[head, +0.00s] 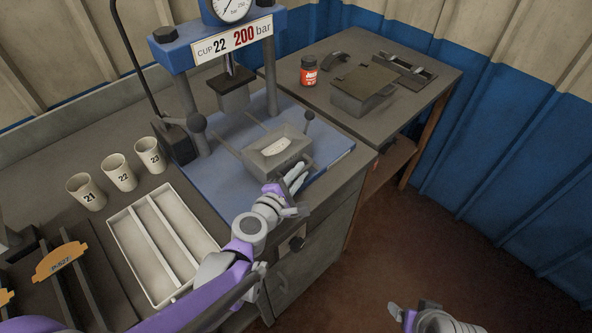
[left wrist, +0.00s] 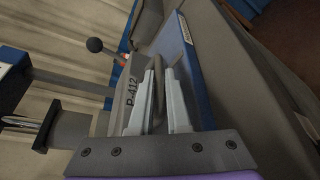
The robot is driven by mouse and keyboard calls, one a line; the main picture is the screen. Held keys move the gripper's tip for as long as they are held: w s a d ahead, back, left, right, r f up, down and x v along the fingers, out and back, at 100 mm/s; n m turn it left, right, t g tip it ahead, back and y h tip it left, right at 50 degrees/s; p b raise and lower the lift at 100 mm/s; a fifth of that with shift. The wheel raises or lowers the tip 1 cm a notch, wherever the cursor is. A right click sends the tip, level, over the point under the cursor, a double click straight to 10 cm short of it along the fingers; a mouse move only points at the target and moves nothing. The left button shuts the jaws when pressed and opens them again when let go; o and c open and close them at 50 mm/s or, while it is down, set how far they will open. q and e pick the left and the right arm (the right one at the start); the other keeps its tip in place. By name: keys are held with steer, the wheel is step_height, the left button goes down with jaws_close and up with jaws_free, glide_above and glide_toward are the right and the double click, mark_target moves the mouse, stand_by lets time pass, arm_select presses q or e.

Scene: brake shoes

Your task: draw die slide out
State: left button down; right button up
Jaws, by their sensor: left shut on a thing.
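The die slide is a grey block (head: 262,165) with a cavity that holds a pale, cream-coloured filling (head: 276,146). It sits on the press's blue bed (head: 328,165), in front of the press ram (head: 233,92). In the left wrist view the die's face (left wrist: 128,88) carries the label P-412. My left gripper (head: 291,181) is at the die's near side. In the left wrist view its fingers (left wrist: 159,80) are shut on the die's dark handle bar (left wrist: 158,62). My right gripper (head: 397,309) is at the bottom right, above the floor, and its fingers are unclear.
A white divided tray (head: 172,230) and three numbered cups (head: 120,173) stand left of the press. A side table (head: 425,98) at the back right holds a red jar (head: 308,72) and a grey box (head: 362,90). Open floor lies right of the bench.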

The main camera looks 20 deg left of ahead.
arm_select(q)
steer(key=shift+s+d+f, duration=0.1)
steer(key=shift+s+d, duration=0.05)
steer(key=shift+d, duration=0.05)
steer(key=c, duration=0.9)
jaws_free()
steer(key=shift+d, duration=0.1)
steer(key=shift+s+a+r, duration=0.2)
steer(key=shift+s, duration=0.15)
steer(key=p+v, duration=0.2)
steer(key=v, duration=0.8)
steer(key=shift+d, duration=0.1)
